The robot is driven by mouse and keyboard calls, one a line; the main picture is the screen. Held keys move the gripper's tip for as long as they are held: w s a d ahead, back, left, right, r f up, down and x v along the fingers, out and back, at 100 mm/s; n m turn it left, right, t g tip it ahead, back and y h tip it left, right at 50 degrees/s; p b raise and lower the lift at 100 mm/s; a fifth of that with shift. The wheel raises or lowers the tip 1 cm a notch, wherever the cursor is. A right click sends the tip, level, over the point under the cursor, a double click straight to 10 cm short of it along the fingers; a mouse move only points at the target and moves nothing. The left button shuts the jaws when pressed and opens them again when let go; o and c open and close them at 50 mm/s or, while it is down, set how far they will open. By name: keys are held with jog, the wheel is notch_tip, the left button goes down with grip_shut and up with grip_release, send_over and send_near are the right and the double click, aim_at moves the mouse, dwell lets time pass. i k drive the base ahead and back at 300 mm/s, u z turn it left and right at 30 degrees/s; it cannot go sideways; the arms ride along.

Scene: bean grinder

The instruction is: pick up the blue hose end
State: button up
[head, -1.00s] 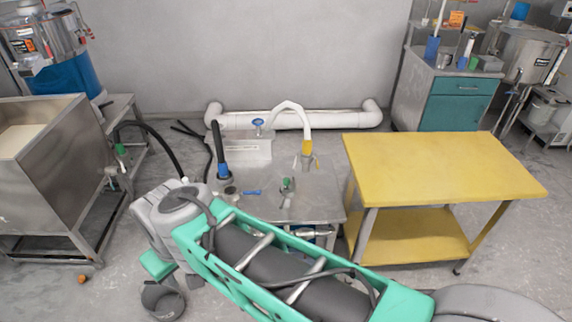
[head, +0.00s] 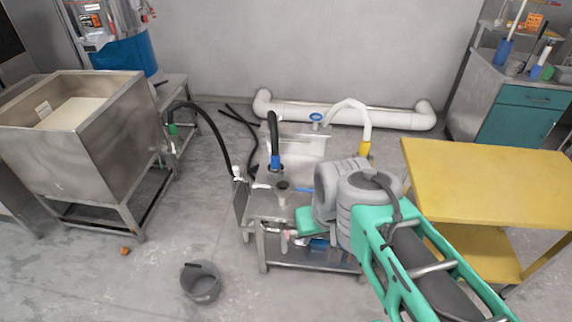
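A black hose (head: 272,130) stands upright over the back left of the low steel table, with a blue collar (head: 275,162) at its lower end. This is the only blue hose end I can make out. My arm reaches in from the lower right, and its grey wrist joint covers the right part of the steel table. Nothing of my arm visibly touches the blue collar.
The low steel table (head: 269,204) stands in the middle. A yellow table (head: 490,185) is close on the right of my arm. A steel tank (head: 115,150) stands left, with another black hose (head: 222,140) curving over. A grey bucket (head: 200,283) is on the floor.

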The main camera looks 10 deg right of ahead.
aim_at(275, 161)
jog(key=u, duration=0.45)
jog(key=i, duration=0.5)
jog(key=u, duration=0.95)
jog(key=i, duration=0.85)
jog(key=u, duration=0.1)
